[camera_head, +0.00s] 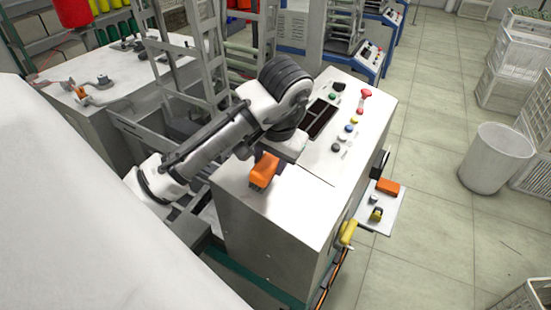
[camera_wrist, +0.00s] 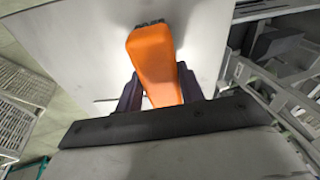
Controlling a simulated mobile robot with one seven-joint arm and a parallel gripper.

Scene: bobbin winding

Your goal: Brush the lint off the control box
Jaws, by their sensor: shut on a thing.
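The control box (camera_head: 290,215) is a pale grey cabinet in the middle of the head view. Its top has a dark panel and several coloured buttons toward the far end. An orange brush (camera_head: 264,170) is at the near left part of that top. It also shows in the wrist view (camera_wrist: 155,60), with dark bristles at its far end. My gripper (camera_wrist: 160,92) is shut on the brush, one dark finger on each side. Whether the bristles touch the top I cannot tell. I cannot make out any lint for certain.
A small side shelf (camera_head: 382,212) on the box's right holds an orange block (camera_head: 388,186) and small items. A red knob (camera_head: 365,94) stands up on the box's far end. A white bin (camera_head: 492,157) stands on the floor at right.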

